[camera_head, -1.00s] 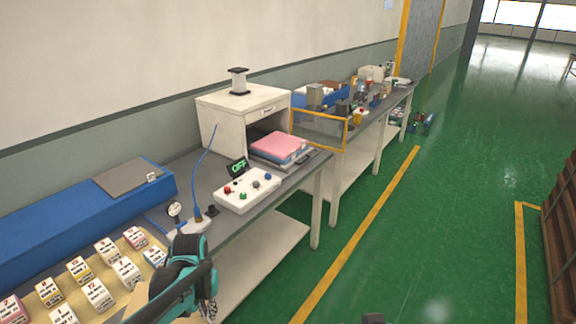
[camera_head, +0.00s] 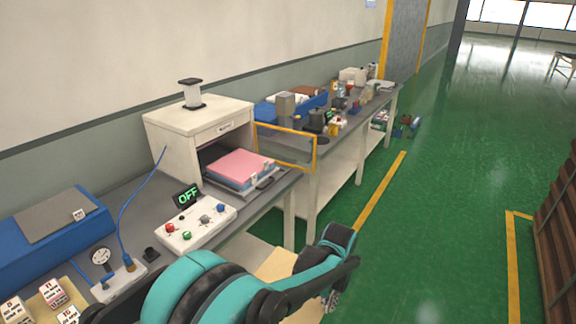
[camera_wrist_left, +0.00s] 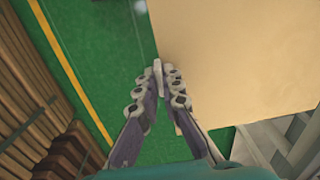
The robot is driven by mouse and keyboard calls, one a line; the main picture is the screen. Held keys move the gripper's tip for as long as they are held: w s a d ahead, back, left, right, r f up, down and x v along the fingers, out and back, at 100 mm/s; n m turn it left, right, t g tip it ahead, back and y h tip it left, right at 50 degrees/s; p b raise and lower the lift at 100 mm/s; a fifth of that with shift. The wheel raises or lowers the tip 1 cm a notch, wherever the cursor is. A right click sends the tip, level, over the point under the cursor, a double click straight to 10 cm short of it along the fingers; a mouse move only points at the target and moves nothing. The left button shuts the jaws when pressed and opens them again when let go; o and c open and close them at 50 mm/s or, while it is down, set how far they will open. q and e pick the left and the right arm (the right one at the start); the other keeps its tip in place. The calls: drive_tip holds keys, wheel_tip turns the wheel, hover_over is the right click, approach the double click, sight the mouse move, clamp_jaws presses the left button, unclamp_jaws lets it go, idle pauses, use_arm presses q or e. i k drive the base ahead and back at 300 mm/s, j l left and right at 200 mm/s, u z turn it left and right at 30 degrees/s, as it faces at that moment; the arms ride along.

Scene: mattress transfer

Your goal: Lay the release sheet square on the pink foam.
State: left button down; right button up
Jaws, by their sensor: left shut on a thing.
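The pink foam (camera_head: 240,165) lies on a blue layer on a tray at the open front of a white cabinet. My left gripper (camera_head: 331,301) is to the right of and below the foam, out past the bench's front edge. It is shut on the edge of the tan release sheet (camera_wrist_left: 240,55), whose held edge shows in the left wrist view between the fingertips (camera_wrist_left: 158,68). In the head view the sheet (camera_head: 275,263) is partly hidden behind my left arm. The sheet is apart from the foam. My right gripper is not in view.
The white cabinet (camera_head: 195,130) stands behind the foam. A control box (camera_head: 195,228) with an OFF display and a gauge (camera_head: 101,257) are to its left. A yellow-framed panel (camera_head: 286,148) stands right of the foam. Green floor (camera_head: 450,220) is open at right.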

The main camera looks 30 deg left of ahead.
sight(240, 163)
drive_tip(key=i, duration=0.7)
drive_tip(key=i+l+u, duration=0.1)
drive_tip(key=i+u, duration=0.35)
drive_tip(key=i+l+u, duration=0.15)
drive_tip(key=u, duration=0.25)
drive_tip(key=i+l+u, duration=0.45)
drive_tip(key=k+j, duration=0.05)
drive_tip(key=j, duration=0.05)
